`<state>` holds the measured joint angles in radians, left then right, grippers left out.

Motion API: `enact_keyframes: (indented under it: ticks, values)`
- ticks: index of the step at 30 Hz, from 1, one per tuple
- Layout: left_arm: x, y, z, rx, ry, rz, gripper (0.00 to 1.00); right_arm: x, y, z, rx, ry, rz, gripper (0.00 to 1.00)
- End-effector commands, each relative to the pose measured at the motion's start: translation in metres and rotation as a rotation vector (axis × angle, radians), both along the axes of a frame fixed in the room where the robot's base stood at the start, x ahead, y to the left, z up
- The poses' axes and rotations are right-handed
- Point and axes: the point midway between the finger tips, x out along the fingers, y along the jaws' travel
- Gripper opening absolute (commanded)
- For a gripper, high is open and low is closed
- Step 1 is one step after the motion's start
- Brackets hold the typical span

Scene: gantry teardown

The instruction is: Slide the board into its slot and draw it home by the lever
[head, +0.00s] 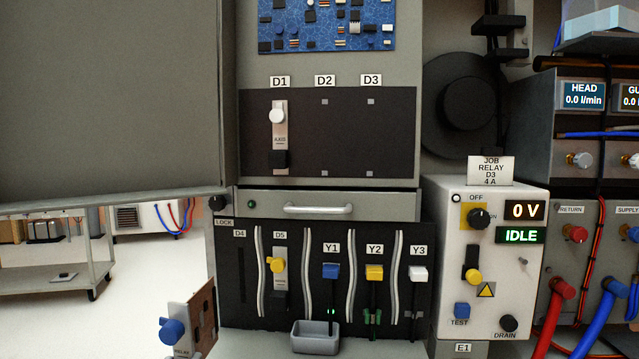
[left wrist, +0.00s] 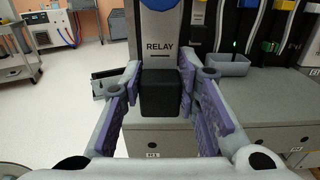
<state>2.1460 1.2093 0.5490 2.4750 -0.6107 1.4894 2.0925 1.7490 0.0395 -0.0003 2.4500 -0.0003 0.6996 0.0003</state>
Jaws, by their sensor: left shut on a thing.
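The relay board (head: 183,335) has a pale faceplate marked RELAY, a blue knob and a brown circuit card. It is upright at the bottom left of the head view, apart from the racks. In the left wrist view, my left gripper (left wrist: 162,92) is shut on the black block (left wrist: 164,97) below the RELAY label. That gripper is out of the head view, and my right gripper shows in neither view. A job card (head: 491,170) reads RELAY, D3, 4 A. Slot D3 (head: 371,137) in the upper dark panel is empty, with a small grey square at top and bottom.
Slot D1 holds a board (head: 280,140) with a white knob; D2 is empty. A lower rack (head: 240,285) holds a yellow-knobbed board at D5 and Y1 to Y3 units. A grey tray (head: 316,338) stands below. A large grey door (head: 110,100) fills the upper left.

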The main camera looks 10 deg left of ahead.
Motion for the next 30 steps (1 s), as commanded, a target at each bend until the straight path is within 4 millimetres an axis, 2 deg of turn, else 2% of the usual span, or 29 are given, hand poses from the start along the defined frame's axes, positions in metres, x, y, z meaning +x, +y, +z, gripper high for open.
enact_keyframes:
  ticks: [5, 10, 15, 25, 30]
  values:
    - [0.000, -0.002, 0.003, 0.001, -0.005, -0.001, 0.00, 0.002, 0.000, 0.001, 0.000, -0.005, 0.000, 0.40]
    - [0.002, -0.021, 0.028, 0.000, -0.011, -0.006, 0.00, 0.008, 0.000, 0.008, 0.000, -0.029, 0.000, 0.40]
    - [0.003, -0.042, 0.055, 0.001, -0.018, -0.005, 0.00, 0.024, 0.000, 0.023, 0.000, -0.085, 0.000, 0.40]
    - [0.007, -0.081, 0.099, 0.001, -0.017, -0.003, 0.00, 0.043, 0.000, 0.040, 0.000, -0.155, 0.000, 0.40]
    - [0.010, -0.102, 0.118, -0.001, -0.011, -0.004, 0.00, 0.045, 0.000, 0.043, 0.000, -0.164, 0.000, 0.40]
